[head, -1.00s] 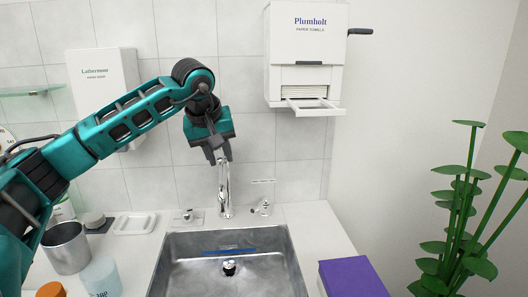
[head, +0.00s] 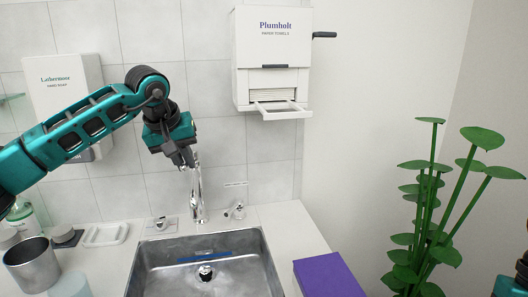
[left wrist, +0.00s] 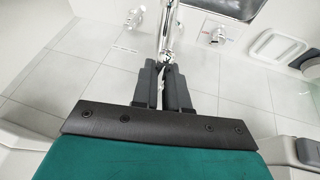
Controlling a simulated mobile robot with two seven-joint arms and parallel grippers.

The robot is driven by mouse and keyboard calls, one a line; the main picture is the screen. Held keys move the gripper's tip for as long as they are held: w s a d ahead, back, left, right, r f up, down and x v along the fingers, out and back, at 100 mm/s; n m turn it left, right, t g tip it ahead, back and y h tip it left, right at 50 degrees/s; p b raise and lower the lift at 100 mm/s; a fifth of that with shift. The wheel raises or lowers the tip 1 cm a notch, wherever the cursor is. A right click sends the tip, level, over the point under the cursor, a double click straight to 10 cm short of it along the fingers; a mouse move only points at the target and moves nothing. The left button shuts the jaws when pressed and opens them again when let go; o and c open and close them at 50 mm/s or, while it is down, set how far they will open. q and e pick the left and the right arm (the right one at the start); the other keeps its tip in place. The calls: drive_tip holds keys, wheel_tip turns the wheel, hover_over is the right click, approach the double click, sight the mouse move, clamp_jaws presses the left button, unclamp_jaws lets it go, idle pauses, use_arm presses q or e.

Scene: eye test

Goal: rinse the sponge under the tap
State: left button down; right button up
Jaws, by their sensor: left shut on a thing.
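My left gripper (head: 188,163) is at the top of the chrome tap (head: 197,197), behind the sink. In the left wrist view its two dark fingers (left wrist: 163,72) close in on the tap (left wrist: 168,28), and bright metal shows at their tips. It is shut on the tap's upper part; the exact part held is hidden. The steel sink (head: 165,275) is below. I cannot make out a sponge. A flat blue strip (head: 205,257) shows at the sink's back; I cannot tell what it is. My right gripper is not visible; only part of that arm shows at the lower right edge.
Small chrome fittings (head: 238,211) flank the tap. A metal cup (head: 30,265) and a white soap dish (head: 105,235) stand left of the sink. A purple box (head: 328,277) is at right, a plant (head: 430,215) beyond it. A paper towel dispenser (head: 272,50) hangs above.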

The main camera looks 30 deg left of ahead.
use_arm(q)
drive_tip(key=shift+s+a+f+m, duration=0.1)
drive_tip(key=shift+s+a+m, duration=0.15)
drive_tip(key=shift+a+m, duration=0.15)
drive_tip(key=shift+d, duration=0.1)
drive_tip(key=c, duration=1.1)
unclamp_jaws()
drive_tip(key=shift+c, duration=0.2)
drive_tip(key=a+p+v, duration=0.1)
drive_tip(key=v, duration=1.1)
drive_tip(key=shift+d, duration=0.25)
